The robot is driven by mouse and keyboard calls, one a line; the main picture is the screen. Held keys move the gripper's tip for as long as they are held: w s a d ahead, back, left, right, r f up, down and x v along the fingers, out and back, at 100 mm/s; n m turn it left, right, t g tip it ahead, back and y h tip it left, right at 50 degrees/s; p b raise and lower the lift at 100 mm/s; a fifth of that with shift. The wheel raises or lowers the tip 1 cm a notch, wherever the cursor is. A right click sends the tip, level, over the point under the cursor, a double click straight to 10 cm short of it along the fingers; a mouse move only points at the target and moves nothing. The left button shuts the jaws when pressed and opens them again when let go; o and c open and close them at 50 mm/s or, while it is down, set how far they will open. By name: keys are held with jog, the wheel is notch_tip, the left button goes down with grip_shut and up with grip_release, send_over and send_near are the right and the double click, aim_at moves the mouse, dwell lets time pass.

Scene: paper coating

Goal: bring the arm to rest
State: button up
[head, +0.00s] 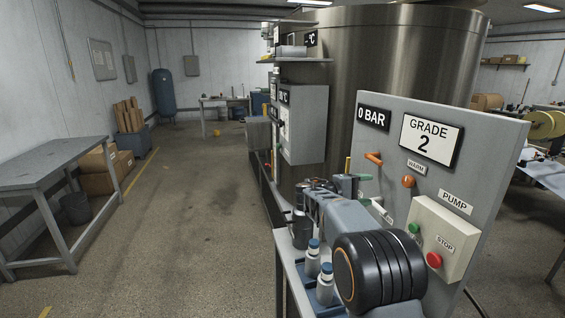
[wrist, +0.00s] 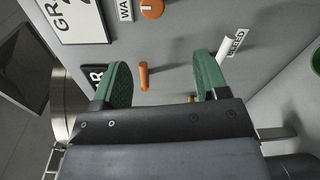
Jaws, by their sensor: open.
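My gripper (wrist: 162,82) is open in the wrist view, with its two green-padded fingers apart. Nothing is held between them. The grey panel (wrist: 175,45) lies beyond the fingertips. An orange lever (wrist: 144,76) on it shows in the gap between the fingers, and I cannot tell how far off it is. In the head view my arm reaches forward along the panel (head: 480,130), low in front of it. The gripper end there is small and partly hidden by my own arm links. The orange lever (head: 373,159) shows clear above it.
The panel carries an orange WARM knob (head: 408,181), a pump box (head: 440,235) with a red STOP button (head: 434,260), and gauges reading 0 BAR and GRADE 2. White bottles with blue caps (head: 325,285) stand close beside my arm. The floor (head: 200,210) at left is open.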

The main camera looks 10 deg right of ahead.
jog(key=s+a+f+g+y, duration=0.1)
jog(key=s+a+f+y, duration=0.1)
jog(key=s+f+y, duration=0.4)
jog(key=s+a+f+g+y, duration=0.1)
jog(key=s+a+f+y, duration=0.25)
jog(key=f, duration=0.45)
jog(key=s+a+m+t+y, duration=0.1)
jog(key=s+a+y, duration=0.3)
jog(key=s, duration=0.6)
jog(key=s+a+m+t+y, duration=0.2)
jog(key=s+a, duration=0.4)
jog(key=s, duration=0.3)
jog(key=shift+s+r+m+y, duration=0.15)
jog(key=shift+s+m+y, duration=0.25)
jog(key=shift+m+y, duration=0.45)
jog(key=shift+n, duration=0.25)
